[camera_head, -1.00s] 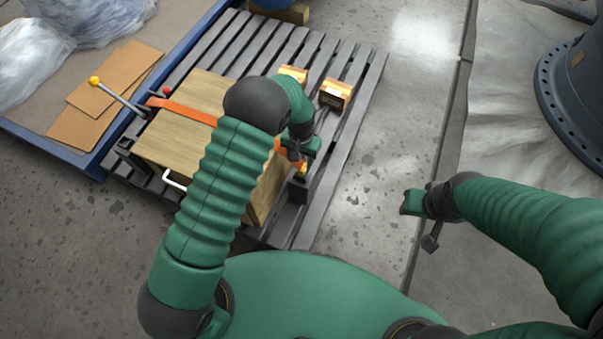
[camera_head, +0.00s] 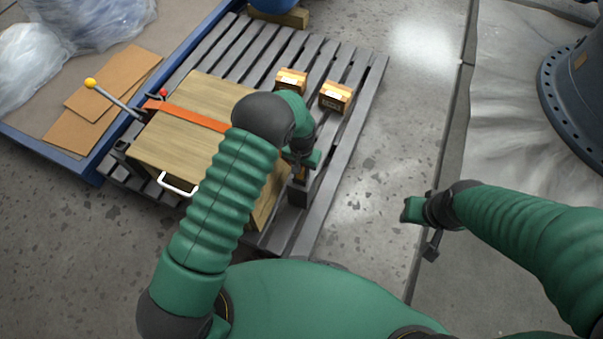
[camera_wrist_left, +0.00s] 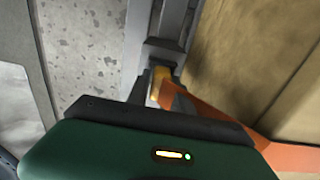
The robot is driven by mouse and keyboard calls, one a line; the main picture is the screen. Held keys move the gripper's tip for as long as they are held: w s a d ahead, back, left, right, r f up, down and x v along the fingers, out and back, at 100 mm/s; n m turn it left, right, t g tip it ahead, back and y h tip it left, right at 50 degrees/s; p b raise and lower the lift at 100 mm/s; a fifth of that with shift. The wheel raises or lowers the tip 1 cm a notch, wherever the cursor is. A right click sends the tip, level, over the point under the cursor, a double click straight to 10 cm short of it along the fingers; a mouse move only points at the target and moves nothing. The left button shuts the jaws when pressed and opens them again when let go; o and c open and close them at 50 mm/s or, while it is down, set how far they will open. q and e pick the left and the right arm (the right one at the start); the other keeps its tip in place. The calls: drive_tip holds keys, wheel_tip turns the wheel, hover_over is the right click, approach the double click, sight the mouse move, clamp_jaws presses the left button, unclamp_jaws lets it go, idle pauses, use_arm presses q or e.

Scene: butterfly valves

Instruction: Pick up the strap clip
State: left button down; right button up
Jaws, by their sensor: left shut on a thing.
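The orange strap (camera_head: 185,115) runs across the top of the wooden crate (camera_head: 200,95). In the left wrist view the strap (camera_wrist_left: 215,112) leads over the crate to the yellow strap clip (camera_wrist_left: 159,82) at its end. My left gripper (camera_head: 301,166) is at the crate's right side, shut on the clip beside a dark post on the pallet. In the head view the gripper and arm mostly hide the clip and the strap's right end. My right gripper (camera_head: 412,209) hangs over the floor to the right, away from the crate; its jaw state is unclear.
A lever with a yellow knob (camera_head: 90,83) rises at the crate's left. A blue-edged platform lies left, a large flanged valve body (camera_head: 580,85) right. Floor between is clear.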

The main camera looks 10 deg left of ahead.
idle(0.3)
use_arm(q)
wheel_tip(320, 180, up, 9)
drive_tip(key=p, duration=0.4)
drive_tip(key=shift+r, duration=0.45)
drive_tip(key=shift+a+r, duration=0.1)
drive_tip(key=shift+r, duration=0.3)
drive_tip(key=s+a+r+n+p, duration=0.1)
drive_tip(key=s+a+r, duration=0.2)
drive_tip(key=r, duration=0.5)
drive_tip(key=s+a+r+p, duration=0.1)
drive_tip(key=s+a+r, duration=0.15)
drive_tip(key=r, duration=0.45)
drive_tip(key=s+a+r+n, duration=0.1)
drive_tip(key=s+a+r, duration=0.2)
drive_tip(key=r, duration=0.5)
wheel_tip(320, 180, up, 17)
drive_tip(key=s+p, duration=0.1)
drive_tip(key=p, duration=2.5)
drive_tip(key=shift+s+r+p, duration=0.2)
drive_tip(key=shift+p, duration=0.1)
